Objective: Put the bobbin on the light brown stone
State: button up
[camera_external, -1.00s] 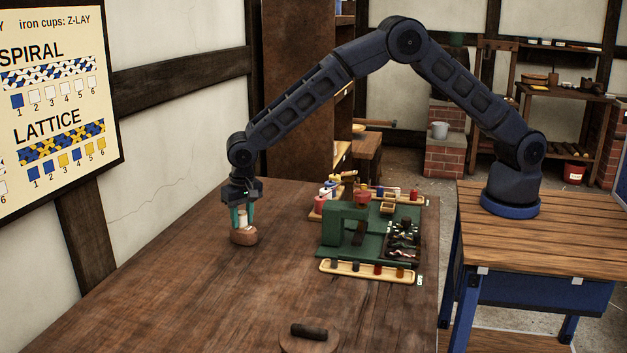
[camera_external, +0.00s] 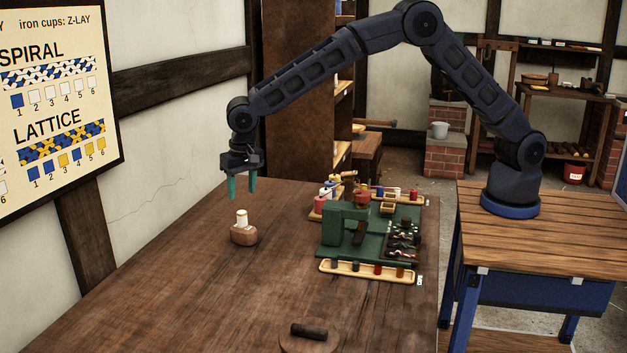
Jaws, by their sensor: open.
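A small white bobbin (camera_external: 242,217) stands upright on top of the light brown stone (camera_external: 244,236), which rests on the dark wooden table at its left part. My gripper (camera_external: 242,193) is open and empty. It hangs just above the bobbin with its teal fingers pointing down and apart, clear of the bobbin.
A green machine (camera_external: 342,227) on a green base stands right of the stone, with a tray (camera_external: 367,271) of several bobbins in front. A round wooden disc (camera_external: 309,342) with a dark cylinder lies at the table's front. The table (camera_external: 190,290) is bare at front left.

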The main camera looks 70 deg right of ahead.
jog(key=s+d+r+n, duration=0.1)
jog(key=s+d+r, duration=0.2)
jog(key=d+r, duration=0.4)
jog(key=s+d+r, duration=0.4)
jog(key=d+r, duration=0.1)
jog(key=r, duration=0.4)
jog(key=s+d+r+n+t+y, duration=0.1)
jog(key=s+d+r+n, duration=0.1)
jog(key=s+d+r, duration=0.9)
jog(key=s+d+r+n+t, duration=0.1)
jog(key=s+d, duration=0.4)
jog(key=s, duration=0.4)
jog(key=s+d+r, duration=0.2)
jog(key=s+d, duration=0.3)
jog(key=s, duration=0.5)
jog(key=s+d+f+n, duration=0.1)
jog(key=s+d+f, duration=0.1)
jog(key=s, duration=0.6)
jog(key=s+d+f+n+t, duration=0.1)
jog(key=s+d+f, duration=0.1)
jog(key=s, duration=0.6)
jog(key=shift+s+d+f, duration=0.3)
jog(key=shift+f, duration=0.45)
